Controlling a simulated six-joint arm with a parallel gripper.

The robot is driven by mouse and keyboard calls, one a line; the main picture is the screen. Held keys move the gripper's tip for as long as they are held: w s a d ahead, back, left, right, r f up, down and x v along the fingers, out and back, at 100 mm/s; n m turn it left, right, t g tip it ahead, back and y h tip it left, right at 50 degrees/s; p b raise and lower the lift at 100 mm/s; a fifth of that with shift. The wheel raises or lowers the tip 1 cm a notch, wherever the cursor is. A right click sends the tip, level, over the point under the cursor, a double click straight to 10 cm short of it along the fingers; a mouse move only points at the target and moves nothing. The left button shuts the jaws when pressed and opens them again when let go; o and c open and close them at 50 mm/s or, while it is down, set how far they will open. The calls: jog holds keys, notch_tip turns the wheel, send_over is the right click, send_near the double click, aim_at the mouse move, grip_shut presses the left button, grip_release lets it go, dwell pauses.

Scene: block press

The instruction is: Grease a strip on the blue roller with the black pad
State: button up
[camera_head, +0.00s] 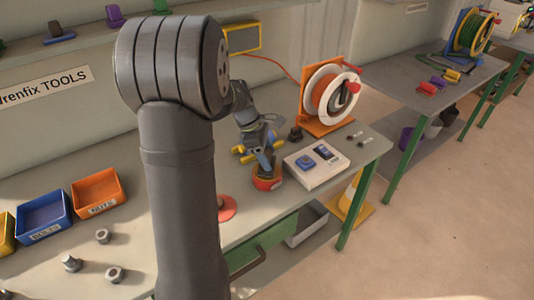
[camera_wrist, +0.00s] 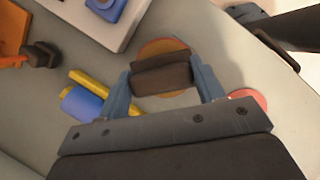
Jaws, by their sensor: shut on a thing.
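My gripper (camera_wrist: 163,80) is shut on the black pad (camera_wrist: 160,75), which looks dark brown and spans between the blue fingers in the wrist view. In the head view my gripper (camera_head: 266,163) points down at a round red-orange tin (camera_head: 267,184). The tin's orange contents (camera_wrist: 165,45) show around the pad in the wrist view. I cannot tell whether the pad touches them. The blue roller (camera_wrist: 82,104) with yellow ends lies on the bench, left of my gripper in the wrist view. In the head view it is partly hidden behind my arm, with yellow ends (camera_head: 243,150) showing.
A white tray (camera_head: 304,180) with a blue block stands right of the tin. An orange-framed cable reel (camera_head: 327,95) and a dark knob (camera_head: 296,134) are behind it. A red disc (camera_head: 227,208) lies nearer. Blue (camera_head: 43,216) and orange bins (camera_head: 98,191) stand left.

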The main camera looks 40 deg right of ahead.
aim_at(267, 153)
jog(key=shift+f, duration=0.45)
dwell(1.1)
jog(key=shift+r, duration=0.1)
jog(key=shift+r, duration=3.45)
jog(key=shift+w, duration=0.1)
jog(key=w+a+f+m+g+y, duration=0.1)
jog(key=w+a+m, duration=0.1)
jog(key=w+a, duration=0.65)
jog(key=w+a+f+m+y, duration=0.1)
jog(key=w+a+m, duration=0.3)
jog(key=w, duration=0.7)
jog(key=w+a+m, duration=0.1)
jog(key=w+a, duration=0.2)
jog(key=a, duration=0.5)
jog(key=w+a+f+m+y, duration=0.1)
jog(key=w+a, duration=0.3)
jog(key=a, duration=0.5)
jog(key=w+a+f+m, duration=0.1)
jog(key=w+a, duration=0.3)
jog(key=a, duration=0.4)
jog(key=shift+a+f, duration=0.25)
jog(key=shift+a, duration=0.05)
